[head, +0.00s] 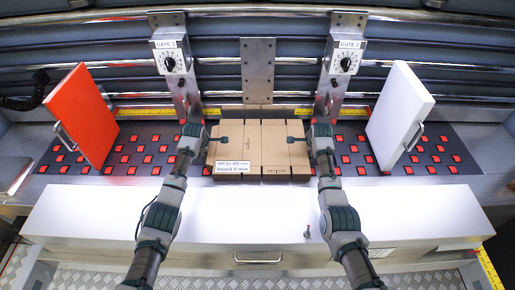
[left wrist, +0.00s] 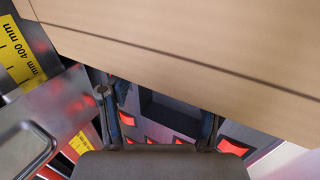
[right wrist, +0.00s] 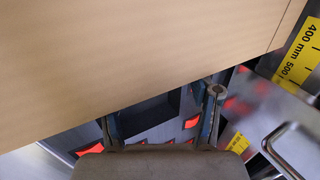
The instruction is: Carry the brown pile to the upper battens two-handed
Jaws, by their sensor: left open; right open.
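The brown pile (head: 250,151) of flat cardboard pieces stands in the middle of the head view, between the GATE 1 and GATE 2 posts. A white label is on its front left. Its brown side fills the top of the left wrist view (left wrist: 200,40) and of the right wrist view (right wrist: 130,50). My left gripper (head: 209,139) is open at the pile's left side, and my right gripper (head: 304,139) is open at its right side. Whether the fingers touch the pile, I cannot tell. I cannot make out the upper battens.
An orange-red panel (head: 84,113) with a handle stands at left, a white panel (head: 400,113) with a handle at right. The GATE 1 post (head: 182,88) and GATE 2 post (head: 334,88) rise close behind my grippers. The white front ledge (head: 255,215) is mostly clear.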

